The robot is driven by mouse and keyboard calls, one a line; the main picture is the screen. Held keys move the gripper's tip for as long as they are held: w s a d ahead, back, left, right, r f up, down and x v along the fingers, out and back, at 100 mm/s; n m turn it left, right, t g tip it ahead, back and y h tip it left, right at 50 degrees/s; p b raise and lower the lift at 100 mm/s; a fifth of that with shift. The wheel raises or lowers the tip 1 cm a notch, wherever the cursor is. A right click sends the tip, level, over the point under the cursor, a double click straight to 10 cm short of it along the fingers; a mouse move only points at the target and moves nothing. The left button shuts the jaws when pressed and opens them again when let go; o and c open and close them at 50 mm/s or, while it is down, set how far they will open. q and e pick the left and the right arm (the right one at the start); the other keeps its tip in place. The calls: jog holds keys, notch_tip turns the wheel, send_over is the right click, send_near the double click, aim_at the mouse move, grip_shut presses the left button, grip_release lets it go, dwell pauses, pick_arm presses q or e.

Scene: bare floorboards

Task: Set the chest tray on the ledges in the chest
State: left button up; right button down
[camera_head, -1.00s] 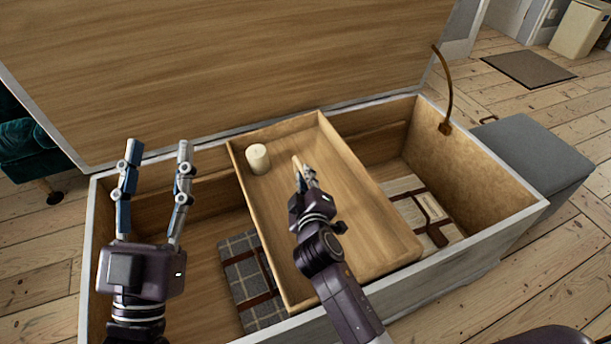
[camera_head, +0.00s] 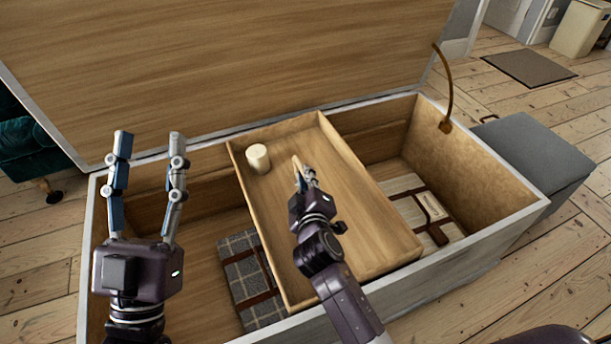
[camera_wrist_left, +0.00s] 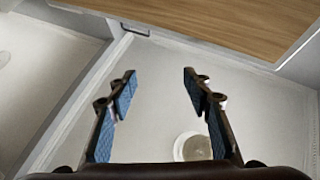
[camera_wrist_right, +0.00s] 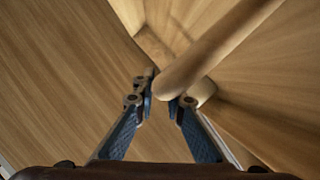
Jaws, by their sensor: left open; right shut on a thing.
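The chest tray (camera_head: 365,215) is a shallow wooden box lying across the middle of the open chest (camera_head: 91,240), from the back wall to the front wall. I cannot tell if its ends rest on the ledges. A back ledge (camera_head: 375,134) shows right of the tray. A cream candle (camera_head: 258,158) stands in its far left corner. My right gripper (camera_head: 303,175) is inside the tray, shut on a rounded wooden bar, seemingly its handle (camera_wrist_right: 220,45); the grip is partly hidden. My left gripper (camera_head: 149,150) is open and empty above the chest's left part.
A grey plaid folded blanket (camera_head: 240,262) lies in the chest left of the tray. A pale strapped bundle (camera_head: 405,190) lies at the right. The raised lid (camera_head: 220,60) stands behind. A grey box (camera_head: 535,150) is beside the chest's right end.

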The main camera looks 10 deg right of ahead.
pick_arm(q)
jog(key=shift+s+r+t+h, duration=0.3)
jog(key=shift+s+r, duration=0.1)
jog(key=shift+r, duration=0.2)
pick_arm(e)
jog(key=shift+r, duration=0.15)
pick_arm(q)
jog(key=shift+s, duration=0.1)
jog(key=shift+s+r+t, duration=0.3)
jog(key=shift+s+r, duration=0.1)
jog(key=shift+s, duration=0.05)
pick_arm(e)
jog(key=shift+f, duration=0.2)
pick_arm(q)
jog(key=shift+a+b, duration=0.1)
jog(key=shift+b, duration=0.2)
pick_arm(e)
jog(key=shift+f, duration=0.15)
pick_arm(q)
jog(key=shift+s+r+t, duration=0.4)
jog(key=shift+s+r, duration=0.1)
jog(key=shift+s, duration=0.05)
jog(key=shift+a, duration=0.1)
